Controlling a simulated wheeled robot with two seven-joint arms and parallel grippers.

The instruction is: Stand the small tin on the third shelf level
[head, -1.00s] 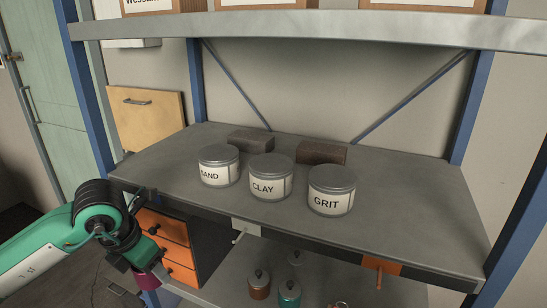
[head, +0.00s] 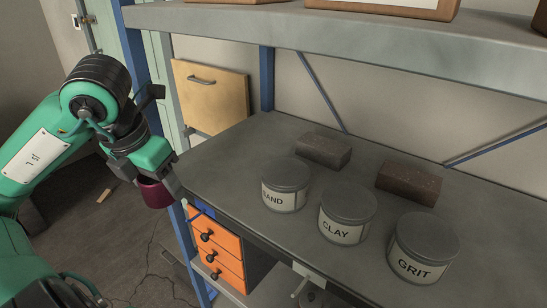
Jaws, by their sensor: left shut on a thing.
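My left gripper (head: 161,180) is shut on a small dark red tin (head: 155,194), held just off the left front corner of the grey shelf (head: 250,145). The gripper hides the upper part of this tin. Three larger lidded tins stand upright on the grey shelf: SAND (head: 285,188), CLAY (head: 346,216) and GRIT (head: 422,248). Another shelf (head: 340,30) runs above, and part of a lower one (head: 270,293) shows below. I cannot tell from this view which level is the third. My right gripper is not in view.
Two dark brown blocks (head: 323,149) (head: 408,182) lie behind the labelled tins. A blue upright post (head: 140,70) stands close to my left gripper. Orange drawers (head: 217,248) sit under the shelf. The left part of the grey shelf is clear.

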